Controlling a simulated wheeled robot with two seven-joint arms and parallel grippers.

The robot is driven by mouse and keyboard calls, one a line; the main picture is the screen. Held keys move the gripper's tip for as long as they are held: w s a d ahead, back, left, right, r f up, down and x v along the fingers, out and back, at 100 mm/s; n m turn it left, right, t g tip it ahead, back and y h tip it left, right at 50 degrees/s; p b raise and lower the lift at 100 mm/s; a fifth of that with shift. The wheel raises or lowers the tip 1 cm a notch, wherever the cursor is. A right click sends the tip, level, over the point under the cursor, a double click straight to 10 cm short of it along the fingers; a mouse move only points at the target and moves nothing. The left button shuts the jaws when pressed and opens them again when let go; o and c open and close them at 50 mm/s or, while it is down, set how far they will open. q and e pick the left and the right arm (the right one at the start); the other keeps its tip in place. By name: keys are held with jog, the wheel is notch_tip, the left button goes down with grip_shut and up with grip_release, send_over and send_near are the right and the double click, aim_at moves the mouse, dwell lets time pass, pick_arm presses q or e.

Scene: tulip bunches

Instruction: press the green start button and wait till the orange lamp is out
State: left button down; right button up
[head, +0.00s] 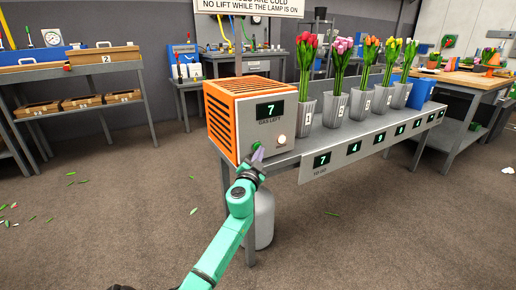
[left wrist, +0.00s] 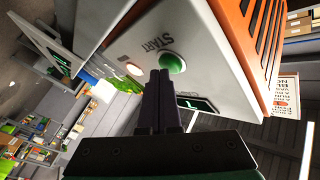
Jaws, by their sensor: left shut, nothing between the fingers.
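The orange machine (head: 223,120) with a pale grey front stands at the left end of the grey bench. Its display reads 7. The green start button (head: 257,147) is low on the front; in the left wrist view the button (left wrist: 172,62) shows beside the word START. The lamp (head: 281,138) glows pale with an orange tint; it also glows in the left wrist view (left wrist: 134,69). My left gripper (head: 257,155) is shut and empty, its fingertips (left wrist: 160,73) right at the button's edge; I cannot tell whether they touch. My right gripper is out of view.
Several grey pots of tulips (head: 335,108) stand in a row on the bench, right of the machine, with a blue box (head: 421,92) at the end. Numbered displays line the bench's front edge (head: 312,172). A grey cylinder (head: 264,218) stands underneath. Open floor lies in front.

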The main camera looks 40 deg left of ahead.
pick_arm(q)
jog(key=shift+s+d, duration=0.2)
jog(key=shift+d, duration=0.45)
jog(key=d, duration=0.2)
jog(key=s+d, duration=0.1)
jog(key=d, duration=0.1)
jog(key=shift+s+d+p, duration=0.2)
jog(key=shift+d+p, duration=0.15)
dwell(0.4)
